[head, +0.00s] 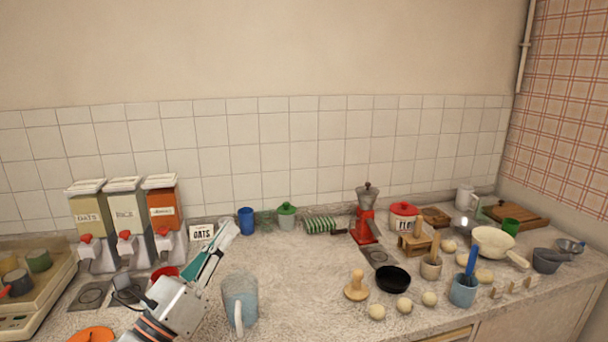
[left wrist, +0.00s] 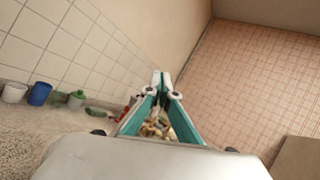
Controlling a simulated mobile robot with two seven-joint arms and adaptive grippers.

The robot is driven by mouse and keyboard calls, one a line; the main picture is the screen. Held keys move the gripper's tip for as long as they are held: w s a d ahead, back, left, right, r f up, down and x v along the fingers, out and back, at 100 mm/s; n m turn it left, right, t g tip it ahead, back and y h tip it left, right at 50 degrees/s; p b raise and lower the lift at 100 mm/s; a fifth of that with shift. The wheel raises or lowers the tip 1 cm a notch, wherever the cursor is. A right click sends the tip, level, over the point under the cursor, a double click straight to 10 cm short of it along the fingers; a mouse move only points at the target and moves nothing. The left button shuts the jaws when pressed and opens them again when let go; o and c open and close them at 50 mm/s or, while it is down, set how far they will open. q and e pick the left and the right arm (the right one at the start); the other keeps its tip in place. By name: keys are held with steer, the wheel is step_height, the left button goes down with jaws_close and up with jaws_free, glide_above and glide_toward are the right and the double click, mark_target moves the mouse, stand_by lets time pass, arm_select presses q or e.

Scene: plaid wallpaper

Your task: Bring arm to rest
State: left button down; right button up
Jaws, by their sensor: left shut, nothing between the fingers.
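My left gripper (head: 226,237) reaches in from the bottom left of the head view, above the counter. Its fingers are closed together and hold nothing. In the left wrist view the left gripper (left wrist: 160,80) shows its two green fingers meeting at the tips, with the wall and counter behind. My right gripper is in neither view.
A blue cup (head: 246,221), a red grinder (head: 364,225) and a black bowl (head: 393,278) stand farther right. Several pale balls lie at the front right. The counter's middle (head: 300,275) is clear.

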arm_select(q)
steer(key=s+a+f+n+g+y, duration=0.1)
steer(key=s+a+f+n+y, duration=0.1)
steer(key=a+f+n+y, duration=0.75)
steer(key=s+a+f+n+g+y, duration=0.15)
steer(key=a+f+n+y, duration=0.45)
steer(key=n, duration=0.6)
steer(key=s+a+f+n+g+y, duration=0.1)
steer(key=s+a+f+n+g, duration=0.3)
steer(key=s+f, duration=0.6)
steer(key=s+a+f+n+g, duration=0.3)
steer(key=s+f+n+g, duration=0.25)
steer(key=s+f, duration=0.45)
steer(key=d+f+n+t+h, duration=0.2)
steer(key=d+f+h, duration=0.4)
steer(key=d+f, duration=0.8)
step_height(320, 180, down, 3)
steer(key=shift+w+d+r+n, duration=0.2)
steer(key=shift+w+d+n, duration=0.05)
steer(key=shift+w+n, duration=0.2)
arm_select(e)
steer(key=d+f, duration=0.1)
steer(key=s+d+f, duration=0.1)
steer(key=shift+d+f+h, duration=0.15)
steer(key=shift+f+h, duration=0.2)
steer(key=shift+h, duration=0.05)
